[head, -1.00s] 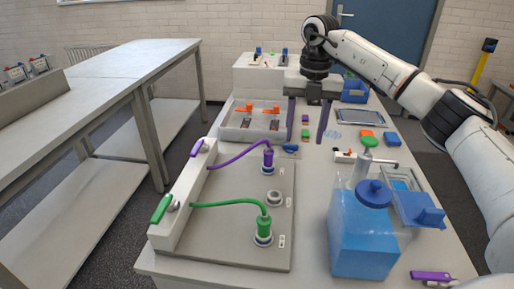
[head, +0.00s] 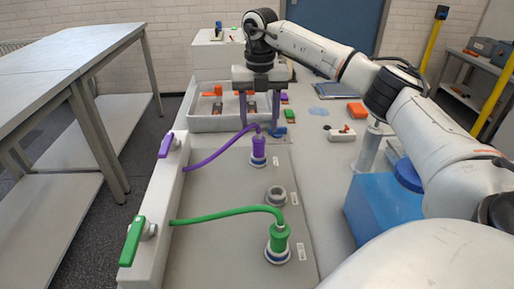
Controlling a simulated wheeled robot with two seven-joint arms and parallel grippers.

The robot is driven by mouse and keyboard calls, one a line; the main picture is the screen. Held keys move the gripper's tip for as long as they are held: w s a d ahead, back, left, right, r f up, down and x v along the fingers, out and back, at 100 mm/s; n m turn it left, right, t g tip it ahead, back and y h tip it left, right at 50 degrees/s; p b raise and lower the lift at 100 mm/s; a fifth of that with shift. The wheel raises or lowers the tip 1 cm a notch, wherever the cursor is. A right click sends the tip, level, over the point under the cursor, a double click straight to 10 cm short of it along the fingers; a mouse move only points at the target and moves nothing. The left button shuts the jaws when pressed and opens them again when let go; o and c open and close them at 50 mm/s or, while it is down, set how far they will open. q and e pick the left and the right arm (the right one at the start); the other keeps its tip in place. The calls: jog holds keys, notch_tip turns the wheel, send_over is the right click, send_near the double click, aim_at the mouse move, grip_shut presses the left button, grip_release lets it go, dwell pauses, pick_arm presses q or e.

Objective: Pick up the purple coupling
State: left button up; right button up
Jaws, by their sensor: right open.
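The purple coupling (head: 258,147) stands upright on a white-ringed port on the grey panel, with a purple hose curving off its top to the left. My right gripper (head: 259,122) points down with its two dark fingers spread apart. In the picture the fingers lie just above and beyond the coupling, one to each side of its line, and nothing is between them. I cannot tell the exact depth gap. My left gripper is not in view.
A green coupling (head: 279,238) with a green hose stands nearer on the panel, and an empty grey port (head: 276,195) lies between. A purple lever (head: 165,145) and green lever (head: 132,241) sit on the left rail. A blue tank (head: 376,207) stands right, partly behind my arm.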

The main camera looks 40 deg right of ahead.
aim_at(259, 133)
notch_tip(259, 133, down, 6)
jog(key=shift+w+f, duration=0.1)
jog(key=shift+f, duration=0.15)
jog(key=c, duration=1.2)
